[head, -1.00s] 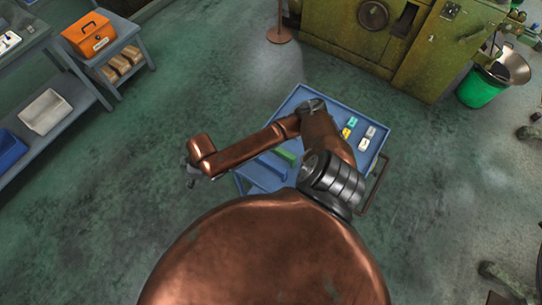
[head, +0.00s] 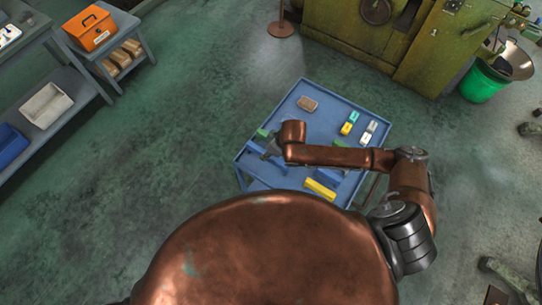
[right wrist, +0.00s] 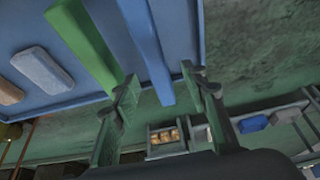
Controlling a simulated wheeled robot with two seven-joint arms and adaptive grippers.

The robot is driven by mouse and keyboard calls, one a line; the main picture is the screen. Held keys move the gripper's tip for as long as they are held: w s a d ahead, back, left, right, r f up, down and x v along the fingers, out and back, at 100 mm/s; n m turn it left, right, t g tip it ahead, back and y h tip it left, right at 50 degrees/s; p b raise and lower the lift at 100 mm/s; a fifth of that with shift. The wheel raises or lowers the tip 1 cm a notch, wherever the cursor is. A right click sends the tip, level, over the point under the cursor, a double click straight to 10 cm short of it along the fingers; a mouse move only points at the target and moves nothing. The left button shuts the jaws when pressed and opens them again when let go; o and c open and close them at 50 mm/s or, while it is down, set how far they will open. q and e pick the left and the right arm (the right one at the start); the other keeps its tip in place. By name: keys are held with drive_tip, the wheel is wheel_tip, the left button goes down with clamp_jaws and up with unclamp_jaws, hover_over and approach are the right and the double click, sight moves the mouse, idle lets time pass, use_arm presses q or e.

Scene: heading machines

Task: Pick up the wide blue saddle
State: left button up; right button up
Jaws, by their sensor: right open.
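A long blue piece (right wrist: 146,50), which looks like the blue saddle, shows in the right wrist view between my two fingers in the picture. A green bar (right wrist: 85,45) runs beside it on the left, its end close to my left-hand fingertip. My right gripper (right wrist: 162,92) is open, with nothing clasped; I cannot tell how far the blue piece is from the fingers. In the head view my right gripper (head: 268,149) is over the left part of the blue cart (head: 325,95), beside a green end (head: 262,133). My forearm hides part of the cart top. My left gripper is out of view.
A green machine (head: 370,35) stands behind. A bench with an orange box (head: 90,30) is at the left. Open floor lies between.

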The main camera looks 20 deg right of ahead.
drive_tip(key=f, duration=0.4)
drive_tip(key=shift+w+f, duration=0.3)
drive_tip(key=shift+w+a+f, duration=0.1)
drive_tip(key=shift+w+f, duration=0.1)
drive_tip(key=shift+f, duration=0.3)
drive_tip(key=shift+c, duration=0.6)
clamp_jaws()
